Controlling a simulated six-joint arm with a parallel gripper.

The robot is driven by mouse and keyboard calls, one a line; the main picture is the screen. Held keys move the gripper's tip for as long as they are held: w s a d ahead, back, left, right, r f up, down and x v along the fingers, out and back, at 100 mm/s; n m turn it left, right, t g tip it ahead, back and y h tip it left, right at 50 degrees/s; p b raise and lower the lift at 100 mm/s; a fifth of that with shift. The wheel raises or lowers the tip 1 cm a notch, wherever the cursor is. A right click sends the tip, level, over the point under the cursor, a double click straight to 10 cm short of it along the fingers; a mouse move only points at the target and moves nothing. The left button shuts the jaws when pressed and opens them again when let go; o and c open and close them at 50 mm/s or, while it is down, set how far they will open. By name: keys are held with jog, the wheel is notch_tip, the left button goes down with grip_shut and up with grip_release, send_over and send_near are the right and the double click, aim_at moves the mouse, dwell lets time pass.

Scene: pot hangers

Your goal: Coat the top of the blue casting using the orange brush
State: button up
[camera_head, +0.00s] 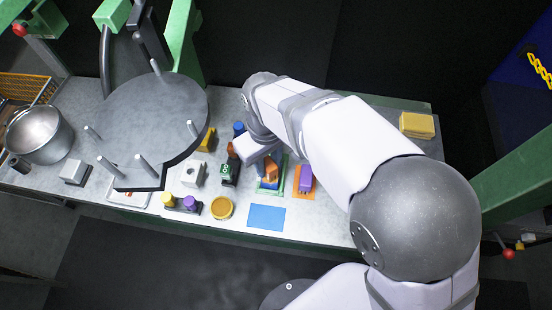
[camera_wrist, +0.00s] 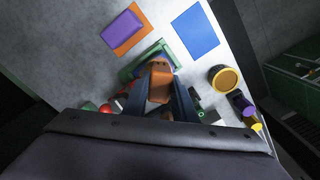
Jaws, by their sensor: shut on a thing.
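My gripper (camera_wrist: 160,100) is shut on the orange brush (camera_wrist: 159,82), which sits between its two dark fingers. In the head view the brush (camera_head: 271,171) shows just below the gripper. The blue casting (camera_wrist: 153,58) lies in a green tray (camera_wrist: 134,71), directly below and around the brush tip; much of it is hidden by the brush and fingers. In the head view the tray (camera_head: 284,165) is partly covered by my wrist. I cannot tell whether the bristles touch the casting's top.
A purple block (camera_head: 306,176) lies on an orange sheet beside the tray. A blue sheet (camera_head: 266,218) and a round orange pot (camera_head: 221,208) are near the front edge. Small blocks stand left of the gripper, and a large grey disc with pegs (camera_head: 152,115) stands further left.

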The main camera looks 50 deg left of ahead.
jog(key=shift+s+a, duration=0.2)
jog(key=shift+s, duration=0.6)
jog(key=shift+w+d, duration=1.5)
jog(key=shift+s+a+p, duration=0.9)
jog(key=shift+s+a, duration=0.5)
jog(key=shift+s, duration=0.05)
jog(key=shift+p, duration=0.75)
notch_tip(320, 180, up, 8)
jog(key=p, duration=0.6)
jog(key=shift+s+a, duration=0.15)
